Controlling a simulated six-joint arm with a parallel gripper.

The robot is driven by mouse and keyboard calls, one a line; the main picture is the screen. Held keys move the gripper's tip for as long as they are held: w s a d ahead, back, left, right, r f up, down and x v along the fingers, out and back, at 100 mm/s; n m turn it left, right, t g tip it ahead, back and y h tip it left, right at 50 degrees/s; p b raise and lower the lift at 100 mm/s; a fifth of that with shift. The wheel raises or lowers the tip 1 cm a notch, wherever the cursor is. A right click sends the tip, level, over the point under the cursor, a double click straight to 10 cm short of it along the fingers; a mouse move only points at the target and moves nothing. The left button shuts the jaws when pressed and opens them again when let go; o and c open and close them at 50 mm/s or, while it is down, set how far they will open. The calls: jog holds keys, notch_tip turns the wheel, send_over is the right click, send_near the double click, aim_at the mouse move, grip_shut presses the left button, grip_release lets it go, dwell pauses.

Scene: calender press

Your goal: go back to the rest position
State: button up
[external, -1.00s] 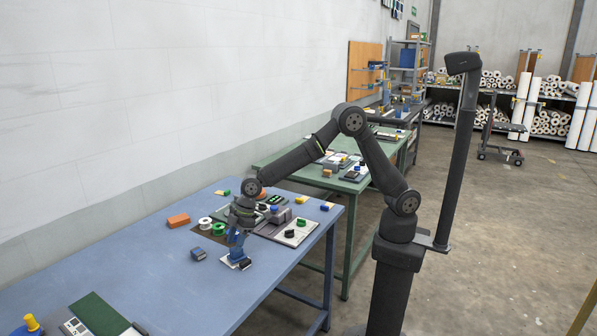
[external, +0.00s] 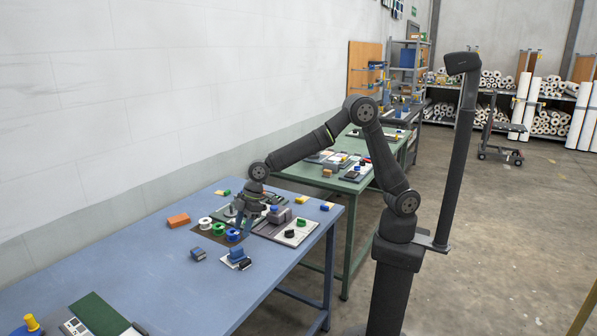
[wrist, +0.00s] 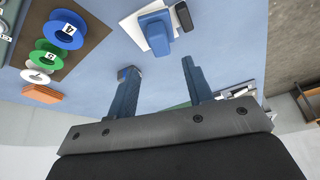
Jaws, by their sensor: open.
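My gripper (external: 243,220) hangs above the blue table (external: 150,270), near the brown mat with the spools. In the wrist view its two blue fingers (wrist: 162,85) are apart, with nothing between them. A blue block (external: 236,254) sits with a white piece and a dark piece on the table, in front of and below my gripper. It also shows in the wrist view (wrist: 157,30), beyond the fingertips and clear of them.
White, green and blue spools (external: 232,235) lie on the brown mat, close under my gripper. A grey fixture (external: 280,215) stands to the right.

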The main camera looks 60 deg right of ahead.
jog(key=x, duration=0.8)
jog(key=shift+a+f, duration=0.1)
jog(key=shift+a, duration=0.05)
jog(key=shift+w+a, duration=0.15)
notch_tip(320, 180, up, 4)
jog(key=shift+f, duration=0.15)
jog(key=w+d+r, duration=0.3)
jog(key=d+r, duration=0.4)
jog(key=d, duration=0.4)
jog(key=n, duration=0.1)
send_over(235, 248)
jog(key=w+a, duration=0.1)
jog(key=w, duration=0.1)
jog(key=s+a+n, duration=0.1)
jog(key=s+a, duration=0.3)
jog(key=a, duration=0.7)
jog(key=shift+g, duration=0.3)
jog(key=s+a+f, duration=0.2)
jog(key=a, duration=0.1)
jog(key=s+a+f, duration=0.2)
jog(key=a+f, duration=0.1)
jog(key=a, duration=0.1)
jog(key=s+a+f, duration=0.2)
jog(key=a, duration=0.2)
jog(key=shift+a+f, duration=0.15)
jog(key=shift+f, duration=0.1)
